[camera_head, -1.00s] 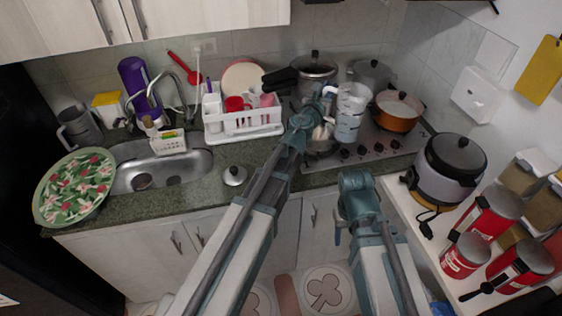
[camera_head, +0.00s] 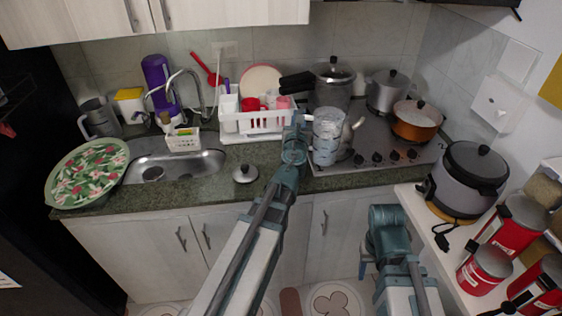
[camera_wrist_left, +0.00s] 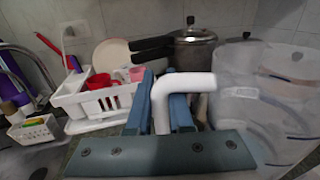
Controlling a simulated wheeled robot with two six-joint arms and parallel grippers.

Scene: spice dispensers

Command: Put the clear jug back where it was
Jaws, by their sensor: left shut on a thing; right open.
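The clear jug (camera_head: 327,138) is see-through with markings and looks upright at the left front part of the stove. My left gripper (camera_head: 298,122) is on its left side. In the left wrist view the fingers (camera_wrist_left: 173,100) are shut on the jug's white handle (camera_wrist_left: 188,84), and the clear body (camera_wrist_left: 262,105) is to the right. I cannot tell whether the jug's base touches the surface below. My right gripper (camera_head: 366,264) is open and empty, low in front of the cabinets.
A kettle (camera_head: 352,127) is close behind the jug. The white dish rack (camera_head: 258,122) stands to its left, with the pressure cooker (camera_head: 333,84) behind. A small lid (camera_head: 245,173) lies on the counter (camera_head: 215,188). An orange pot (camera_head: 416,122) sits on the stove (camera_head: 395,143).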

